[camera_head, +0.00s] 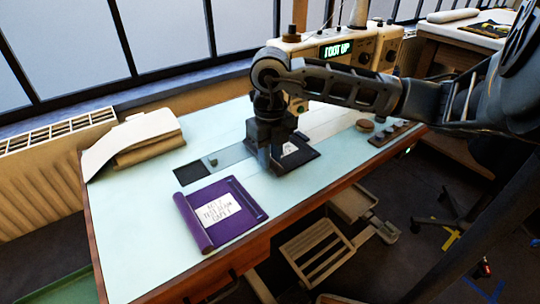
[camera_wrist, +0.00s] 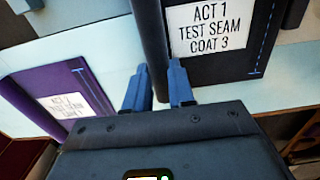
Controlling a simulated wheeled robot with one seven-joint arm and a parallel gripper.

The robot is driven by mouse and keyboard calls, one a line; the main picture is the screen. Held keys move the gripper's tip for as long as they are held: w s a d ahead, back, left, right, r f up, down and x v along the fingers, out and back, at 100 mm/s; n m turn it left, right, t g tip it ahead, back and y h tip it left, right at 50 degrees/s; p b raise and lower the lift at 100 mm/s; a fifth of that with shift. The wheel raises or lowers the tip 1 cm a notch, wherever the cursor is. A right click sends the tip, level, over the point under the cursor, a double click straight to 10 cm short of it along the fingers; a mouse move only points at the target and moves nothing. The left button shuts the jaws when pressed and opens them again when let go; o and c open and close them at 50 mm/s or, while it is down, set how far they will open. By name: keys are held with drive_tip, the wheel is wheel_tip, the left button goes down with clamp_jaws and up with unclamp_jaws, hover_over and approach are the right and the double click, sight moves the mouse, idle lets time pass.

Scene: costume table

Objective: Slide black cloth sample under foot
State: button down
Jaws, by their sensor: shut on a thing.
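The black cloth sample (camera_head: 299,161) lies on the pale table, with a white label. In the wrist view the black cloth (camera_wrist: 215,68) has a rolled left edge, a blue dashed stitch line and a label reading "ACT 1 TEST SEAM COAT 3". My gripper (camera_head: 270,168) is down at the cloth's left side. In the wrist view my gripper (camera_wrist: 160,72) has its fingers on either side of the rolled edge, shut on it. The sewing machine (camera_head: 375,48) stands behind, its display reading "FOOT UP". My arm hides the foot.
A purple cloth sample (camera_head: 236,200) with a label lies at the front left. A grey strip with a dark square (camera_head: 190,174) lies behind it. Folded beige cloth (camera_head: 140,140) is at the back left. A round brown object (camera_head: 365,125) and a dark strip (camera_head: 392,134) are at the right.

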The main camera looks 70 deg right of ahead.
idle(0.3)
drive_tip(key=c, duration=0.9)
unclamp_jaws()
drive_tip(key=shift+r, duration=3.9)
